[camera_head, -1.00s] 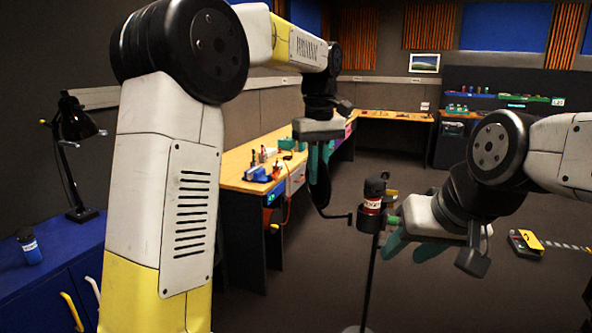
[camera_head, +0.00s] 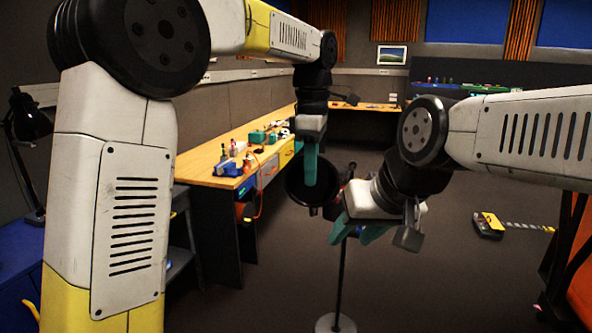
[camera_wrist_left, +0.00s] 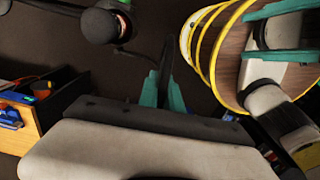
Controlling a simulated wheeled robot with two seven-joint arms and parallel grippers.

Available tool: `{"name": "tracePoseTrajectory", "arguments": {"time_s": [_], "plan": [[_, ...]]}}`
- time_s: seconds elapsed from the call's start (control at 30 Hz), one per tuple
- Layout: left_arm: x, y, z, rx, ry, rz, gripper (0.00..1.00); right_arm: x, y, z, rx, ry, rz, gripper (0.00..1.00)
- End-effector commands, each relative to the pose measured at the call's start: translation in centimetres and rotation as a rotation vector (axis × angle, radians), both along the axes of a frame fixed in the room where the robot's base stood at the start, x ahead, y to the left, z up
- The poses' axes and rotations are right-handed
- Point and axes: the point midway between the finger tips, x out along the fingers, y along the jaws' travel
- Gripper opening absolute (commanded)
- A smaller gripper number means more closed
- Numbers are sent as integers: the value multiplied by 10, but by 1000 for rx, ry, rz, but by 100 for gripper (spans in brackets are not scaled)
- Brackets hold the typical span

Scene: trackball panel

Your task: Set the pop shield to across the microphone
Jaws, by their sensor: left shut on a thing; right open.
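The pop shield (camera_head: 293,188) is a round black disc, seen nearly face-on in the head view. My left gripper (camera_head: 311,172) is shut on its rim from above. In the left wrist view the shield (camera_wrist_left: 168,56) shows as a thin dark edge between the teal fingers (camera_wrist_left: 165,90). The microphone's dark round head (camera_wrist_left: 100,25) is left of it there, apart from it. In the head view the microphone is mostly hidden behind the shield and my right gripper; its stand pole (camera_head: 341,275) shows below. My right gripper (camera_head: 358,235) is open, in front of the stand; contact is unclear.
A wooden workbench (camera_head: 215,155) with tools and an orange cable runs along the left. The stand's round base (camera_head: 335,323) is on the floor. Floor between is clear.

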Motion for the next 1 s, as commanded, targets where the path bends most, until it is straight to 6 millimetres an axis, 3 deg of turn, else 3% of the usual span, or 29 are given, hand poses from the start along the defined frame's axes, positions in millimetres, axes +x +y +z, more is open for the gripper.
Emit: {"name": "tracePoseTrajectory", "arguments": {"time_s": [0.3,0.83,0.87,0.9,0.93,1.0], "plan": [[-3,-11,1,0,-1,111,0,0,0,0,0,0,0,43],[-3,-14,1,-2,-1,132,0,0,0,0,0,0,0,43],[-3,-14,1,-2,-1,132,15,0,0,0,0,0,0,43],[-3,-14,1,-2,-1,131,23,0,0,0,0,0,0,43],[-3,-13,1,-2,-1,131,29,0,0,0,0,0,0,43],[-3,-13,0,-2,-2,131,31,0,0,0,0,0,0,43]]}}
